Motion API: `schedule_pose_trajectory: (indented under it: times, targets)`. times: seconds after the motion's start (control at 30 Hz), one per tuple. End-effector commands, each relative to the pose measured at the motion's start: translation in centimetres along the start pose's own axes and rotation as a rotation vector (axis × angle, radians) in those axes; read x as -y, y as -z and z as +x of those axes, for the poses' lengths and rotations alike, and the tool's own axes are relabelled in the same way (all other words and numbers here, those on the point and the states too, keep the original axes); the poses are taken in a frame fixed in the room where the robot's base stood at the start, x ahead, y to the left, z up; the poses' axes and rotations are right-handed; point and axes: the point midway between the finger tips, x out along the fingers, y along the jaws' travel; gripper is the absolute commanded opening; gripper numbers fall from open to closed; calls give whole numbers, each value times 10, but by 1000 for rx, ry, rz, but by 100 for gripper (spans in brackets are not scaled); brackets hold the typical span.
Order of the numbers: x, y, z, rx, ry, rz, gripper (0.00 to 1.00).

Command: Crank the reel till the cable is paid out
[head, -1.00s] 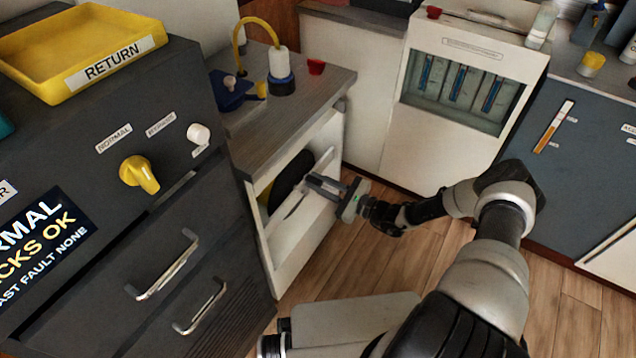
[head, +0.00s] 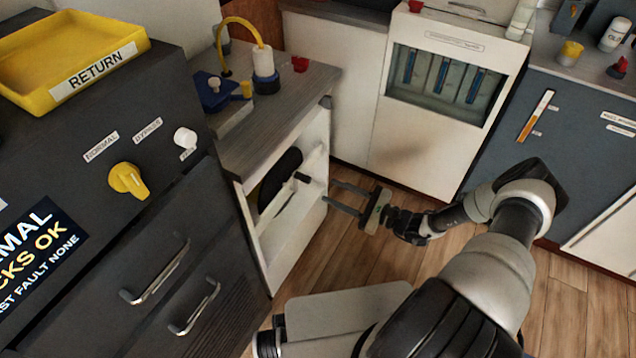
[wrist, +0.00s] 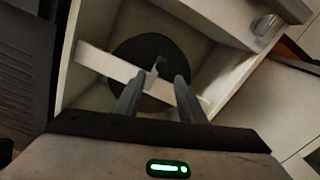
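The reel is a black disc (head: 283,172) inside the open white cabinet under the grey counter; it also shows in the wrist view (wrist: 140,48). A pale bar (wrist: 100,62) crosses in front of the disc. A short dark crank handle (head: 302,177) juts out toward me, and in the wrist view the handle (wrist: 158,62) shows beyond the gap between the fingers. My gripper (head: 338,196) is open and empty, just right of the handle and apart from it, pointing at the cabinet opening. A yellow cable (head: 238,24) arches over the counter; whether it joins the reel is hidden.
A dark cabinet with a yellow RETURN tray (head: 20,92), yellow knob (head: 127,180) and drawer handles stands at left. A white cabinet with a windowed panel (head: 440,85) stands behind. The wooden floor around my gripper is clear.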

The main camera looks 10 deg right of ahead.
Motion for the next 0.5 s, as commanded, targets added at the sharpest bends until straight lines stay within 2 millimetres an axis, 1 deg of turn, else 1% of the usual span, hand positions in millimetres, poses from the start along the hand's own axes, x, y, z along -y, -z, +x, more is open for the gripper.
schedule_pose_trajectory:
  times: [0.03, 0.2, 0.33, 0.5]
  targets:
    - [2, -1, -13, -1, 3, 0, 37]
    - [0, 0, -46, -1, 1, 0, 37]
    - [1, 0, -62, 0, 2, -1, 37]
    - [0, 0, -70, 1, -1, 0, 37]
